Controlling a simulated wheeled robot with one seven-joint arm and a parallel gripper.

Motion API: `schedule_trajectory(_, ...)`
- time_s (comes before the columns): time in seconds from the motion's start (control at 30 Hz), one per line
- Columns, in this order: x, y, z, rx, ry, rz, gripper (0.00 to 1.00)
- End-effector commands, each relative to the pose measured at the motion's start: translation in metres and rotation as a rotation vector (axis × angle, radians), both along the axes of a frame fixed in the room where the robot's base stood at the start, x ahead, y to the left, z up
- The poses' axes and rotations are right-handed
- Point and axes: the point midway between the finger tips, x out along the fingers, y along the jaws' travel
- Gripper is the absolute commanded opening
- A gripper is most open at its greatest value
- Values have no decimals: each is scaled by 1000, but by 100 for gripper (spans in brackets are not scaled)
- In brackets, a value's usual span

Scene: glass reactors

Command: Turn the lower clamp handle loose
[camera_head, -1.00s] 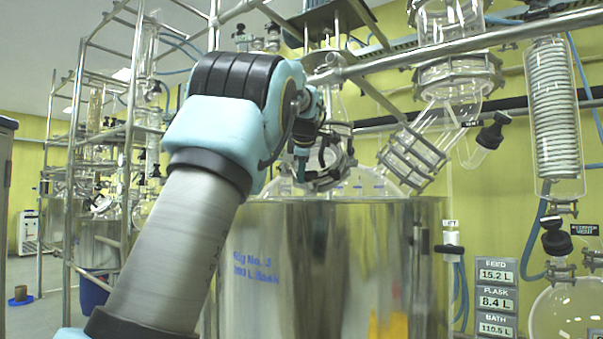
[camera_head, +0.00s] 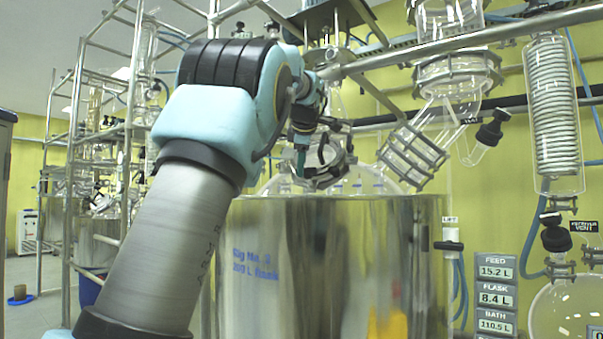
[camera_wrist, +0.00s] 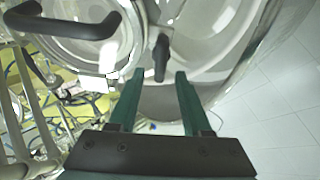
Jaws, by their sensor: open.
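My gripper (camera_wrist: 160,74) is open, with its two green fingers apart. A dark, narrow handle (camera_wrist: 160,56) shows between and just beyond the fingertips in the wrist view, in front of the clear glass; I cannot tell how deep it sits between them. It looks like a clamp handle. A larger dark curved handle (camera_wrist: 75,27) lies to the upper left, outside the fingers. In the head view a dark clamp (camera_head: 328,170) sits above the bath's rim, and my green fingertips (camera_head: 300,162) are at its left side, partly hidden by my wrist.
The shiny steel bath (camera_head: 340,260) stands below my gripper. A metal rail (camera_head: 460,43) crosses above it. Glass tubing with a clamped joint (camera_head: 412,158) is to the right. A steel rack (camera_head: 128,130) with glassware stands at the left.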

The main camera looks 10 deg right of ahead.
Motion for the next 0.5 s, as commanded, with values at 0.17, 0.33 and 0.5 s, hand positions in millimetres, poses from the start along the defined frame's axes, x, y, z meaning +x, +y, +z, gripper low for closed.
schedule_trajectory(0.17,-29,3,22,-3,-4,-3,49)
schedule_trajectory(0.33,-49,7,40,-1,-3,-1,49)
schedule_trajectory(0.5,-59,9,48,-1,0,-1,49)
